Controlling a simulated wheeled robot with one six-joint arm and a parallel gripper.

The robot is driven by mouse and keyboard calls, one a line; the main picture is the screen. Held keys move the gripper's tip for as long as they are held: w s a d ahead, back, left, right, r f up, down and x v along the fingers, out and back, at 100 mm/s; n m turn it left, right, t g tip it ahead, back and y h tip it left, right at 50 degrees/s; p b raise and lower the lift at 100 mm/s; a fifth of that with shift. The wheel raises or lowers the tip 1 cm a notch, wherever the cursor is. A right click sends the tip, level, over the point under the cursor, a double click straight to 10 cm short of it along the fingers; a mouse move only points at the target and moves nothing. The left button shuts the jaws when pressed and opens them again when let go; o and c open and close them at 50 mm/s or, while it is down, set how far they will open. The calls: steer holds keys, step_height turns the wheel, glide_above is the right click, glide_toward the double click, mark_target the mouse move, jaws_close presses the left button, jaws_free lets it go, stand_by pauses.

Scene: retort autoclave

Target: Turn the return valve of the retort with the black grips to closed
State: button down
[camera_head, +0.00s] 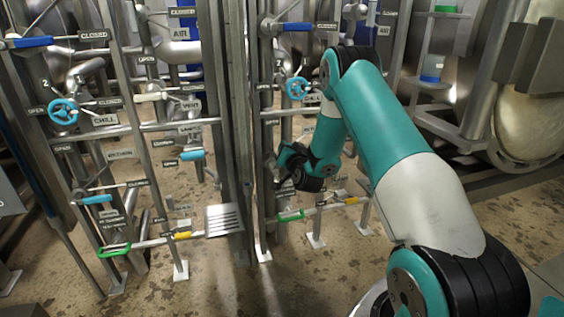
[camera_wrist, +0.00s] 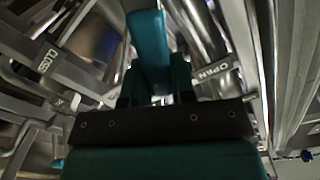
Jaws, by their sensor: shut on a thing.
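My gripper (camera_wrist: 154,86) is shut on a blue lever handle (camera_wrist: 148,38) in the wrist view. The handle lies between a CLOSED plate (camera_wrist: 48,61) on the left and an OPEN plate (camera_wrist: 212,70) on the right. In the head view my gripper (camera_head: 284,160) is at the lower part of the right-hand pipe rack, and the held handle is hidden there. I cannot make out black grips on a retort. The lever's pivot is not clear.
A left rack carries a blue lever (camera_head: 96,199), a blue handwheel (camera_head: 63,111) and a green-ended bar (camera_head: 115,250). On the right rack a second blue handwheel (camera_head: 297,88) sits above my gripper, and a green-and-yellow bar (camera_head: 318,209) runs below. A steel post (camera_head: 236,130) stands close left.

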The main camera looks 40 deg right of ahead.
steer(key=s+d+f+m+b, duration=0.1)
steer(key=d+f+m+b, duration=0.3)
steer(key=m, duration=0.8)
steer(key=shift+s+f+m+b, duration=0.35)
steer(key=shift+f+b, duration=0.6)
steer(key=shift+f, duration=1.05)
steer(key=c, duration=1)
jaws_free()
steer(key=shift+a, duration=0.1)
steer(key=shift+o, duration=0.2)
